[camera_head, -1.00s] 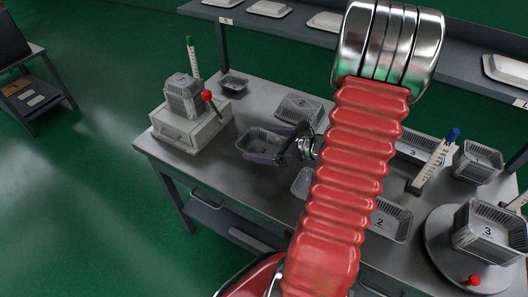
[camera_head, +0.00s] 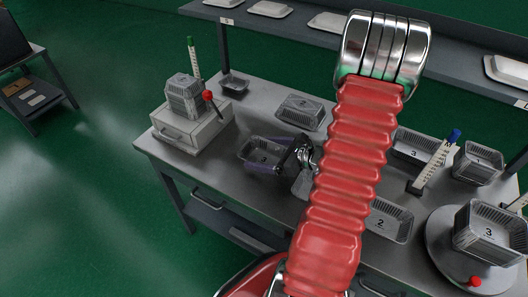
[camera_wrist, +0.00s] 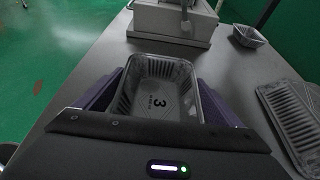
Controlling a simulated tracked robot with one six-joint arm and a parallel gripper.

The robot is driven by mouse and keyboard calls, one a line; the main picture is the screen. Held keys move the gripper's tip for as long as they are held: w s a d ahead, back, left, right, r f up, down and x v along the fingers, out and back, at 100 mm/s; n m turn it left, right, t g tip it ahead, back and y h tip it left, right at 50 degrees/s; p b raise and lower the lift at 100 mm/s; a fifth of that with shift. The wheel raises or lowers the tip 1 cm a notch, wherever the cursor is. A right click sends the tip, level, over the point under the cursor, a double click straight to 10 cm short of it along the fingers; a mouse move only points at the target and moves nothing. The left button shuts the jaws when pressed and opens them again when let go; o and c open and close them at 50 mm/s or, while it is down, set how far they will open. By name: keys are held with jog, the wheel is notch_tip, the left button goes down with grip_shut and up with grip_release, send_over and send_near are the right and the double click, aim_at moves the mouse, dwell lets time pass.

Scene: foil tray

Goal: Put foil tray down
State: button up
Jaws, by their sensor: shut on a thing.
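The foil tray (camera_wrist: 158,88) is a silver rectangular tray with a "3" on its floor. It sits upright between the two fingers of my gripper (camera_wrist: 162,100) in the wrist view. In the head view the foil tray (camera_head: 262,151) is low over the left part of the grey table (camera_head: 240,112), and my gripper (camera_head: 278,155) is shut on it from the right. Whether its underside touches the table cannot be told.
A grey box with a red-knobbed lever (camera_head: 190,130) and stacked trays stands at the back left. A small tray (camera_head: 235,84) and an upturned tray (camera_head: 300,112) lie behind. A tray marked 2 (camera_head: 388,222) and a turntable (camera_head: 440,250) with trays are at the right.

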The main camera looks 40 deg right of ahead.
jog(key=o, duration=0.8)
jog(key=v, duration=1.2)
jog(key=shift+a, duration=0.15)
dwell(0.5)
